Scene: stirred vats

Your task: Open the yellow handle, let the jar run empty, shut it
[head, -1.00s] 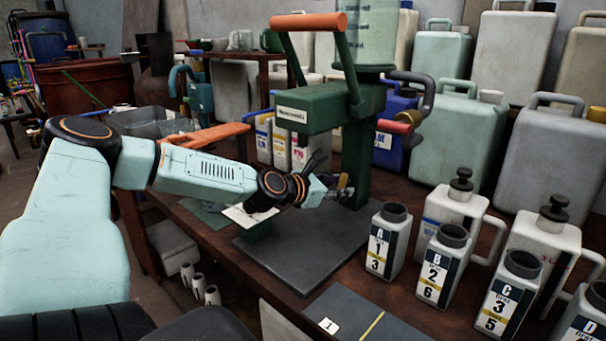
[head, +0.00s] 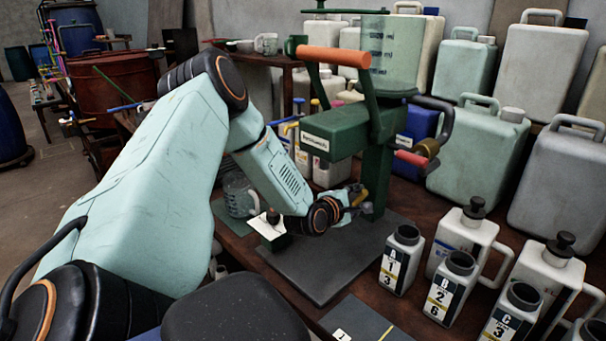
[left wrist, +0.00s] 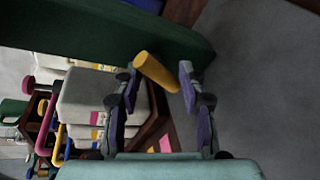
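The yellow handle (left wrist: 157,72) is a short cylinder in the left wrist view, tilted and in front of the dark green stand (left wrist: 170,35). In the head view it shows only as a small yellow patch (head: 358,198) low by the stand's post. My left gripper (left wrist: 160,82) is open, with the handle between its fingertips; I see gaps at both sides. It also shows in the head view (head: 352,202). The clear graduated jar (head: 385,55) sits on top of the green stand (head: 335,135); its liquid level is unclear. My right gripper is out of view.
The stand also has an orange-gripped lever (head: 335,57) and a red-gripped crank (head: 411,159). A dark plate (head: 320,270) lies below. Bottles A (head: 400,260) and B (head: 452,288) stand to the right, among several others. White canisters (head: 555,60) line the back.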

